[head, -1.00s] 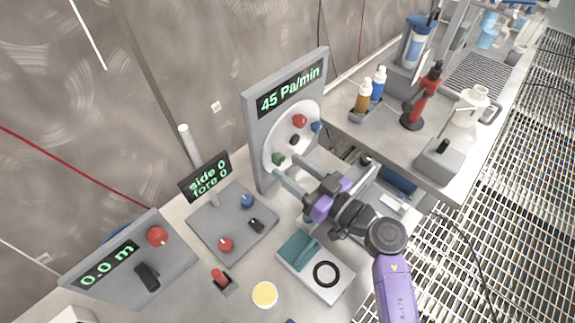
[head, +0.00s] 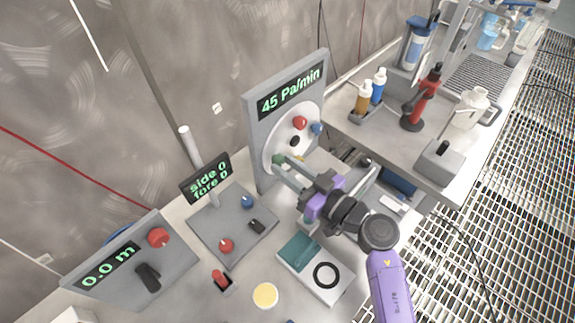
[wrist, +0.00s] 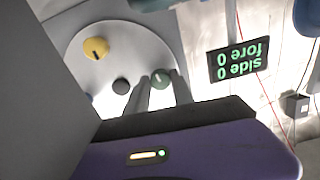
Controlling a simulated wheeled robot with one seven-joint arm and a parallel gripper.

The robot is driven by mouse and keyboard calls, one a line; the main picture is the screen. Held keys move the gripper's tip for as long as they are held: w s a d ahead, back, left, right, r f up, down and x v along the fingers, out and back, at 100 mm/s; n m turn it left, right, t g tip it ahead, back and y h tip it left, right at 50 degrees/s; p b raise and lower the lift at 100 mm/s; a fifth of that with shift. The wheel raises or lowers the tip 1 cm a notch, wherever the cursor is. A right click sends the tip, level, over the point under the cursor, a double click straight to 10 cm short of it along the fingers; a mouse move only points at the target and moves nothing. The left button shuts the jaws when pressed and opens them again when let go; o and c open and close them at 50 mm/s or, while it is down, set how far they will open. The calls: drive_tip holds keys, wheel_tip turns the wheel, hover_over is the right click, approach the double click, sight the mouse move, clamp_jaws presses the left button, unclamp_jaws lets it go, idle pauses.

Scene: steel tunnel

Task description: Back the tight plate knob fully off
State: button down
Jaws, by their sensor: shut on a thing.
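A round pale plate (head: 272,146) is set in an upright grey panel (head: 257,140) whose display reads 45 Pa/min. The plate carries a red knob (head: 299,122), a blue knob (head: 316,128), a black knob (head: 295,141), a yellow knob (wrist: 95,48) and a green knob (head: 278,159). My gripper (head: 284,165) reaches the plate's lower edge, its fingers shut on the green knob. In the wrist view the green knob (wrist: 161,79) shows between the two fingers, with a light mark on its face. The fingers partly hide the plate's lower part.
A side/fore display (head: 206,176) and a grey knob board (head: 232,222) stand left of my gripper. A teal-and-white box (head: 315,270) lies below my arm. A bench (head: 400,152) with bottles and a red tool (head: 425,95) is at right.

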drive_tip(key=shift+r+n+p, duration=0.2)
drive_tip(key=shift+n+p, duration=0.4)
drive_tip(key=shift+n, duration=0.1)
drive_tip(key=shift+f+n+p, duration=0.15)
drive_tip(key=shift+n+p, duration=0.2)
drive_tip(key=shift+n, duration=0.35)
drive_tip(key=c, duration=1.1)
unclamp_jaws()
drive_tip(key=shift+d, duration=0.1)
drive_tip(key=v, duration=0.7)
drive_tip(key=shift+s+d, duration=0.25)
drive_tip(key=shift+d, duration=0.05)
